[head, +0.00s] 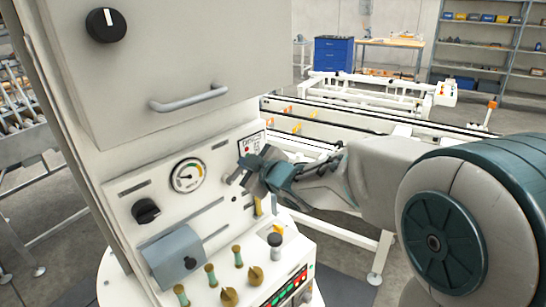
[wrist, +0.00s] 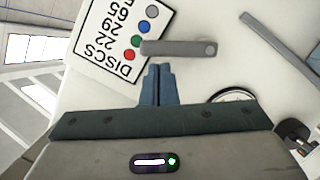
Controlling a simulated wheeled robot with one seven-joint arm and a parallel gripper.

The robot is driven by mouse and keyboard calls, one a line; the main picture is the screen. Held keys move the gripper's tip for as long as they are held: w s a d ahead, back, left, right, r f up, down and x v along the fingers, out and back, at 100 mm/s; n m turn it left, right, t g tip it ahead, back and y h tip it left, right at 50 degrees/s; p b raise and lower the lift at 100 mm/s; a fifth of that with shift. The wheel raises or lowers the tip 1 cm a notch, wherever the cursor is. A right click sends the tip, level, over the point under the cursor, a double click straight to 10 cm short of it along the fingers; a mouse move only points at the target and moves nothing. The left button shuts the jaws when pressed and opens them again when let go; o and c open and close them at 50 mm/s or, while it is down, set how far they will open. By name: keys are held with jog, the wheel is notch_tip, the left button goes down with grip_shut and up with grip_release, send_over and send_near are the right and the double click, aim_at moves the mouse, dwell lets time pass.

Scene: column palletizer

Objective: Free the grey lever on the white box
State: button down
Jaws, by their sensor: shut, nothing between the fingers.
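The white box (head: 118,190) fills the left of the head view, with a panel of dials and knobs. The grey lever (wrist: 180,48) shows in the wrist view as a short bar with a round pivot at its right end. Its left end reaches the edge of the printed label. In the head view my gripper (head: 250,168) is in front of the panel and hides most of the lever. In the wrist view my gripper (wrist: 158,72) is shut and empty, its tips close beside the lever's left half. I cannot tell whether they touch it.
A pressure gauge (head: 188,175) and a black knob (head: 146,210) sit left of my gripper. A grey hinged cover (head: 174,258) and several brass knobs are below. A handle (head: 190,97) juts out above. A label (wrist: 118,40) with coloured dots adjoins the lever.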

jog(key=shift+s+a+r, duration=0.2)
jog(key=shift+a+r, duration=0.05)
jog(key=s+d+r+p, duration=0.2)
jog(key=s+d+r, duration=0.3)
jog(key=s, duration=0.4)
jog(key=shift+s+d+p, duration=0.25)
jog(key=shift+s+p, duration=0.05)
jog(key=shift+p, duration=0.05)
